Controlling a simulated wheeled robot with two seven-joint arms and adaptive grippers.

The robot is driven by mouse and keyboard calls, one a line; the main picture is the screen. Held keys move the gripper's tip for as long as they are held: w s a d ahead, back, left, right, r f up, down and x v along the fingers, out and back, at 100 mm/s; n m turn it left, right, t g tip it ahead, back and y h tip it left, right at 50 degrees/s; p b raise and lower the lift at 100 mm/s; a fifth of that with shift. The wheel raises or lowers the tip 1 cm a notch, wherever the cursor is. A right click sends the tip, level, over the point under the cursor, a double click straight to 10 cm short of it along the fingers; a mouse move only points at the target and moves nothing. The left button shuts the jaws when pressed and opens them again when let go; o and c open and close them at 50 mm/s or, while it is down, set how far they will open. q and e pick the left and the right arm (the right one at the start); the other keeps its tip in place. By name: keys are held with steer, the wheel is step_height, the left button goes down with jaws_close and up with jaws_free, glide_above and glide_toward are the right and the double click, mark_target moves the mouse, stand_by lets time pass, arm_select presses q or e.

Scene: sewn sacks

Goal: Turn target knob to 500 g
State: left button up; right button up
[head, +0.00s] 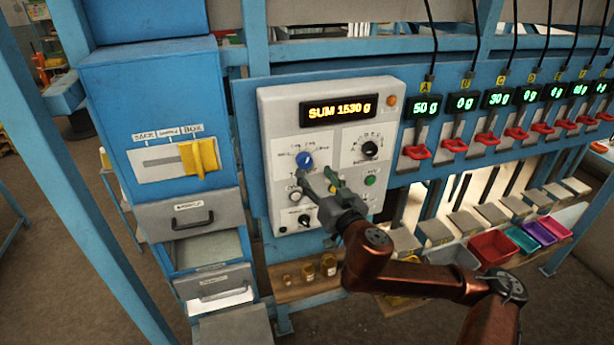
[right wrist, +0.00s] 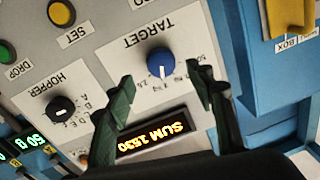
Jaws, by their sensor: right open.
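The target knob (head: 305,159) is a blue dial on the grey control panel (head: 275,120), below the display (head: 338,108) reading "SUM 1530 g". In the right wrist view the knob (right wrist: 160,63) sits under the label TARGET, with small scale marks around it. A pale mark on the knob points roughly toward the display; the scale figures are too small to read surely. My right gripper (right wrist: 160,76) is open, its dark green fingers on either side of the knob, with visible gaps. It also shows in the head view (head: 318,175), just below the knob. My left gripper is not in view.
A black hopper knob (head: 370,148), a green button (head: 369,180) and a pale button (head: 295,196) are close by on the panel. A blue cabinet with a yellow slider (head: 199,158) stands left. Red levers (head: 416,152) under weight displays line the right.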

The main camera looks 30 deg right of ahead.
mark_target(306, 164)
steer(key=w, duration=0.4)
steer(key=shift+d, duration=0.3)
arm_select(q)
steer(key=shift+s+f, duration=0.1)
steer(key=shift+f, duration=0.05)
arm_select(e)
steer(key=shift+w, duration=0.6)
steer(key=shift+c, duration=0.5)
steer(key=c, duration=1.1)
steer(key=shift+o, duration=0.2)
